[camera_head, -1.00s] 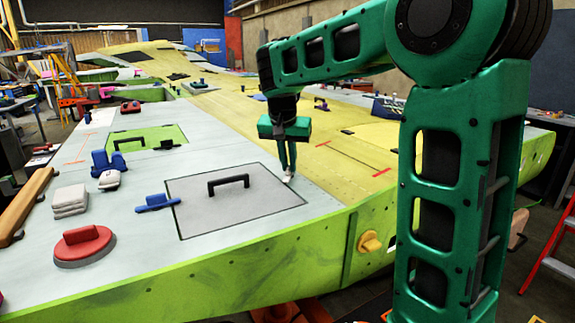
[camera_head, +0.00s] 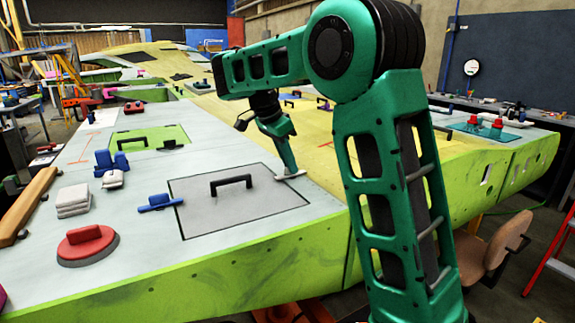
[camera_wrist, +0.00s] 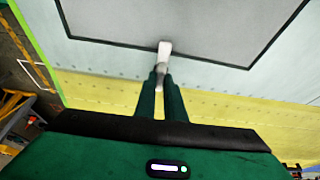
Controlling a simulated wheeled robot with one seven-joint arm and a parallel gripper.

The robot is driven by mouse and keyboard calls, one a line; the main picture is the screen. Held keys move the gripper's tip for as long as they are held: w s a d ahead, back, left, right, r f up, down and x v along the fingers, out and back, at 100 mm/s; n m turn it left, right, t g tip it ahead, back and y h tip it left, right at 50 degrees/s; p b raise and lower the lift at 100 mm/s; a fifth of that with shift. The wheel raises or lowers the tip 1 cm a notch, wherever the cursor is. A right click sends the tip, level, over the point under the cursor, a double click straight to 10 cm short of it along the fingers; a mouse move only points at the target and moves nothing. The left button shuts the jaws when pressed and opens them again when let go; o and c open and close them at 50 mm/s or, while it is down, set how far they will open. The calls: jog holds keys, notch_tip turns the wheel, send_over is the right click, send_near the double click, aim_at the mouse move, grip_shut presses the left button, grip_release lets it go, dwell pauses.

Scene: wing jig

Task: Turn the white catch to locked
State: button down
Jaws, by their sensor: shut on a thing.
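The white catch (camera_head: 290,174) sits at the right edge of the grey panel with the black handle (camera_head: 245,197). In the wrist view the catch (camera_wrist: 165,48) sticks out past my fingertips, and its tip overlaps the dark edge line of the panel (camera_wrist: 120,22). My gripper (camera_head: 284,171) reaches down to the catch, with its fingers leaning. In the wrist view my gripper (camera_wrist: 160,72) is shut on the catch. The fingers hide part of the catch and its pivot.
A blue catch (camera_head: 159,202) lies at the panel's left edge. A red handled disc (camera_head: 87,244), a white stack (camera_head: 73,201) and blue blocks (camera_head: 111,163) stand further left on the wing. The wing skin around my gripper is mostly clear.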

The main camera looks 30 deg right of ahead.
jog(key=shift+w+a+r+m, duration=0.15)
jog(key=shift+w+a+m, duration=0.05)
jog(key=shift+m, duration=0.1)
jog(key=c, duration=1.8)
grip_release()
jog(key=shift+c, duration=0.2)
jog(key=shift+d, duration=0.1)
jog(key=v, duration=1)
jog(key=shift+w+a+r, duration=0.2)
jog(key=shift+a, duration=0.05)
jog(key=shift+s, duration=0.1)
